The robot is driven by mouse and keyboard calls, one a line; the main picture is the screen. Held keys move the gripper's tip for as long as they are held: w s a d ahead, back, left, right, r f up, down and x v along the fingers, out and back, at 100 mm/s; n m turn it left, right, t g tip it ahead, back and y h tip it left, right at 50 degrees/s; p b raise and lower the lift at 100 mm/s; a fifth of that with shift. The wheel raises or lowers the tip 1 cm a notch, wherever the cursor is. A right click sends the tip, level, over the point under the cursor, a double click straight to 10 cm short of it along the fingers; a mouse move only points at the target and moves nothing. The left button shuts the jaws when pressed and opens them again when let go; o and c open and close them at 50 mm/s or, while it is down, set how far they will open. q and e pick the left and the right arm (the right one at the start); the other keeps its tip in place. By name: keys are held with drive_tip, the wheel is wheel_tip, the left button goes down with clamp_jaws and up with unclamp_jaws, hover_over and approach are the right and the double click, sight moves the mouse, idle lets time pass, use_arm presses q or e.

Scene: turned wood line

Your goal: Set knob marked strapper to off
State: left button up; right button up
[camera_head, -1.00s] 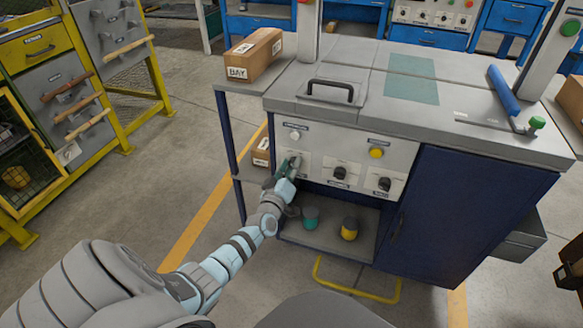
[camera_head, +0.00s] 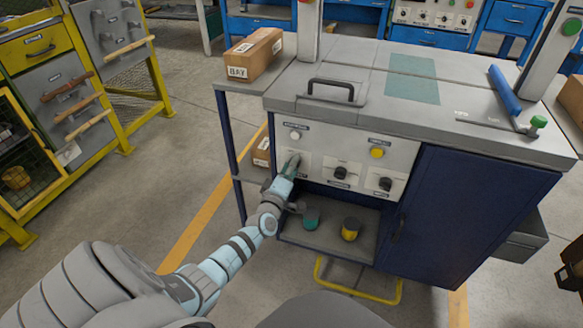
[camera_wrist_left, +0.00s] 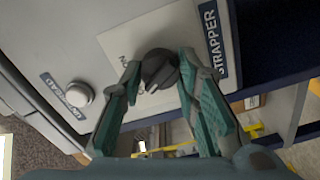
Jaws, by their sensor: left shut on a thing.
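The strapper knob (camera_wrist_left: 158,68) is a dark round knob on a pale plate in the left wrist view, beside the blue STRAPPER label (camera_wrist_left: 212,42). My left gripper (camera_wrist_left: 160,78) has its two green-padded fingers on either side of the knob, shut on it. In the head view my left gripper (camera_head: 289,168) reaches the left part of the grey control panel (camera_head: 318,143) and hides this knob. The knob's pointer direction and its off mark are not clear. My right gripper is not in view.
A white button (camera_head: 295,135) and a yellow button (camera_head: 377,153) sit above the knob row. Two other black knobs (camera_head: 340,173) (camera_head: 385,184) are to the right. Green and yellow cylinders (camera_head: 311,218) (camera_head: 350,229) stand on the shelf below.

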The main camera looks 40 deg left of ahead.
use_arm(q)
drive_tip(key=shift+f, duration=0.1)
drive_tip(key=o, duration=1.1)
drive_tip(key=shift+o, duration=0.3)
drive_tip(key=shift+s, duration=0.1)
drive_tip(key=v, duration=1.2)
